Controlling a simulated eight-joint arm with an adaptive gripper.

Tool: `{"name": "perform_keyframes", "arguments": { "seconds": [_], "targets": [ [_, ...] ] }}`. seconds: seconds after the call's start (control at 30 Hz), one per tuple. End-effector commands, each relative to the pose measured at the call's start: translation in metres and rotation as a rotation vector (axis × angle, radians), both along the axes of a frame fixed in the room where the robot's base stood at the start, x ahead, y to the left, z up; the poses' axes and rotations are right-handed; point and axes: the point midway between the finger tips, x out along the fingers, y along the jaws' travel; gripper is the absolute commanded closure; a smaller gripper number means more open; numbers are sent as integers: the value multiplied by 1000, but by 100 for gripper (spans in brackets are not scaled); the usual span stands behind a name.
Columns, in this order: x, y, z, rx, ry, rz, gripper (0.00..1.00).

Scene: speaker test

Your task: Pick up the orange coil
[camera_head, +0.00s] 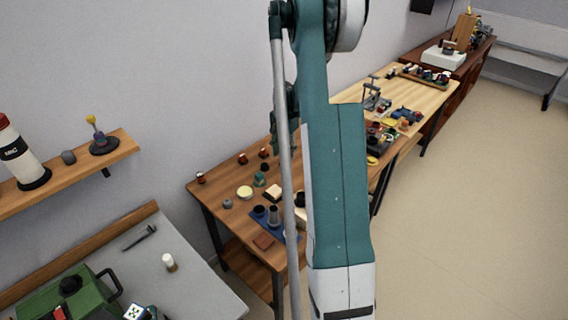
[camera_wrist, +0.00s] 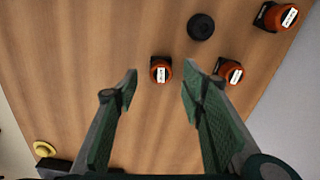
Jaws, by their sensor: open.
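Three orange coils with black parts and white labels show in the wrist view: one near the middle (camera_wrist: 160,70), one right of it (camera_wrist: 230,72) and one at the top right (camera_wrist: 277,16). They rest on a wooden tabletop (camera_wrist: 95,40). My gripper (camera_wrist: 160,71) is open, its green fingers pointing toward the table. In the picture the middle coil lies between the fingertips, with the right coil just outside the right finger. I cannot tell how far above it the fingertips are. In the head view, small orange-red pieces (camera_head: 242,158) stand near the table's back edge.
A black round piece (camera_wrist: 201,26) lies beyond the fingertips. A yellow round piece (camera_wrist: 43,149) is at the lower left. In the head view, a pale yellow disc (camera_head: 245,192), a blue tray (camera_head: 258,219) and several small parts crowd the table. My arm hides part of it.

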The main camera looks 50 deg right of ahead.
Motion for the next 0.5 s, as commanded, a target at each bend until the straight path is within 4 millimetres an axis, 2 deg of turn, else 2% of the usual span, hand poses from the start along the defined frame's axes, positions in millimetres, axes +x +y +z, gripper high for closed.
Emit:
{"name": "perform_keyframes", "arguments": {
  "seconds": [0.23, 0.5],
  "targets": [
    [1, 0, -8, 0, 0, 0, 60],
    [2, 0, -38, 0, 0, 0, 60]
  ]
}}
